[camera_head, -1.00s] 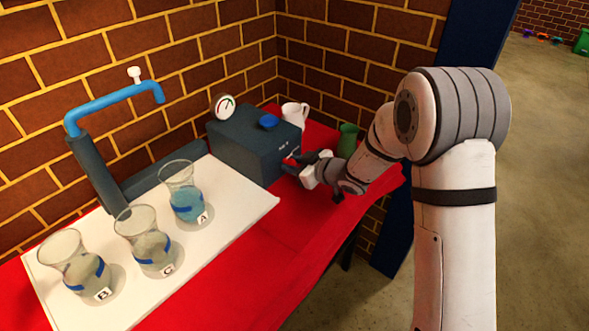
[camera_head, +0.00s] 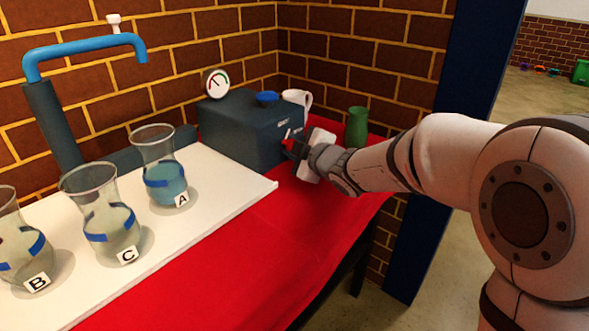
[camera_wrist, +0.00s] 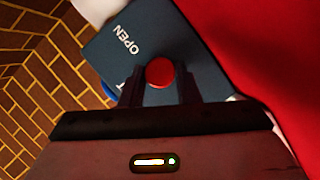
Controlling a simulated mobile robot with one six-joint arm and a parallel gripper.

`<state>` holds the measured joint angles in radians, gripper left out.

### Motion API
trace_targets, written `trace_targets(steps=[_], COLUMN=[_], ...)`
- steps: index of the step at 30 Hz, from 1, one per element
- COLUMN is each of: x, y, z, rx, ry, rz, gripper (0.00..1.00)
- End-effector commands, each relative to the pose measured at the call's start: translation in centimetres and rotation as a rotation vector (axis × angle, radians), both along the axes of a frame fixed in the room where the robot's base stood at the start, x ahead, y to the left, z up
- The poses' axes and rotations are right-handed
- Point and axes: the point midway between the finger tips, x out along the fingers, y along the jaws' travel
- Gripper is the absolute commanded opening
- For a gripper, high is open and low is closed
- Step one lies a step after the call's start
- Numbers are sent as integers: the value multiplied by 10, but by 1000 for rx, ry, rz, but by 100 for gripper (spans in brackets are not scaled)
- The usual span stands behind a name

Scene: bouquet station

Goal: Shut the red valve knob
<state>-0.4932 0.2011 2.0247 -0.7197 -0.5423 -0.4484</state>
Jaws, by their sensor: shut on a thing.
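The red valve knob (camera_wrist: 160,72) sits on the face of a dark blue-grey box (camera_head: 245,135). In the wrist view the knob lies between my two fingers, and my gripper (camera_wrist: 160,88) is shut on it. The word OPEN (camera_wrist: 129,40) is printed on the face beyond the knob. A second label is mostly hidden by a finger; only its last letter shows. In the camera_head view my gripper (camera_head: 294,148) is at the box's right-hand face and largely hides the knob.
A round gauge (camera_head: 216,83) and a blue knob (camera_head: 267,98) are on the box. A white mug (camera_head: 296,97) and green cup (camera_head: 357,127) stand behind my arm. Vases A (camera_head: 160,170), B (camera_head: 20,250) and C (camera_head: 105,225) stand on a white board (camera_head: 205,200) below a blue spout (camera_head: 85,48).

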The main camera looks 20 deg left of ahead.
Motion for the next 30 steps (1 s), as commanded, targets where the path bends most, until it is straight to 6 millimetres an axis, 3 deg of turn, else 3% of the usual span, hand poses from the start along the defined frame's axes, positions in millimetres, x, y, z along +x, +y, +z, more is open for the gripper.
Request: trace_targets(steps=[1,18,30], x=[0,-1,-1], y=[0,0,0], z=[-11,-6,-6], rx=[-10,-180,-230], ry=[-39,-434,-553], rz=[-3,-2,-2], gripper=[6,6,6])
